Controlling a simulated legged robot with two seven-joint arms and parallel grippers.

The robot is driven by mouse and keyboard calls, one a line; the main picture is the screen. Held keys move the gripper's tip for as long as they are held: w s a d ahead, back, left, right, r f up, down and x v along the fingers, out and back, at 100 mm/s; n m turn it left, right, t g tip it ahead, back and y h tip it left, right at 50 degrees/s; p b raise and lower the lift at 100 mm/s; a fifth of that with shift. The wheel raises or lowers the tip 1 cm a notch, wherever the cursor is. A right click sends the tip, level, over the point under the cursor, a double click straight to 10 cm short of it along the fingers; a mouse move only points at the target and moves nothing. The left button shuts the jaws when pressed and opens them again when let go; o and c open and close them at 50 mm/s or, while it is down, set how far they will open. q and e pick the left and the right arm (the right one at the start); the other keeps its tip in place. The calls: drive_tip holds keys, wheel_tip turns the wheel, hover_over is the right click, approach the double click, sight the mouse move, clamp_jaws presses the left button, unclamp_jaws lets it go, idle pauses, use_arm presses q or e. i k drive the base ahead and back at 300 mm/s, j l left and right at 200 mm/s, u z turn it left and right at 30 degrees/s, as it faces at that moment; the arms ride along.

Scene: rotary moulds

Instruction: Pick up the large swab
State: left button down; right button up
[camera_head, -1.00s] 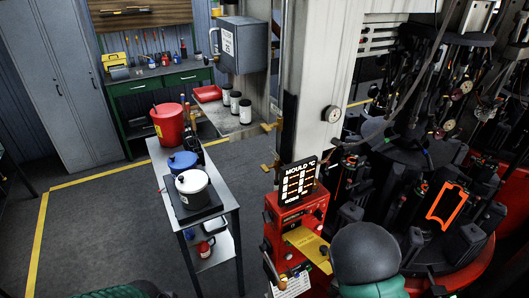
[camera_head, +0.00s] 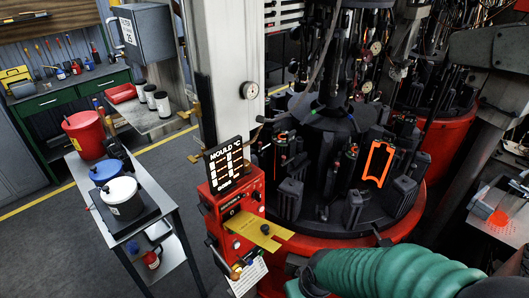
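I cannot make out the large swab for certain. A red bucket (camera_head: 86,134), a blue-lidded pot (camera_head: 104,172) and a white pot (camera_head: 122,196) with a dark knob stand on the trolley at the left. A thin dark handle shows by the red bucket. My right arm, in a green ribbed sleeve, reaches in from the lower right, in front of the red machine base. No gripper fingers show on it. My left arm and gripper are out of view.
The grey trolley (camera_head: 176,226) has a lower shelf with a red-and-white container (camera_head: 150,259). A red control box (camera_head: 232,208) with a mould display (camera_head: 224,157) and yellow plate (camera_head: 259,230) stands mid-view. The rotary mould machine (camera_head: 335,135) fills the centre right. Floor left of the trolley is clear.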

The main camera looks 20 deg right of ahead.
sight(97, 105)
drive_tip(key=z, duration=1.5)
drive_tip(key=u, duration=2.05)
drive_tip(key=j+z, duration=0.1)
drive_tip(key=z, duration=0.55)
drive_tip(key=i+j+z, duration=0.25)
drive_tip(key=j, duration=0.15)
drive_tip(key=i+j+z, duration=0.1)
drive_tip(key=j+z, duration=0.2)
drive_tip(key=j, duration=0.15)
drive_tip(key=i+j+z, duration=0.1)
drive_tip(key=j+z, duration=0.15)
drive_tip(key=j, duration=0.2)
drive_tip(key=j+z, duration=0.25)
drive_tip(key=j, duration=0.25)
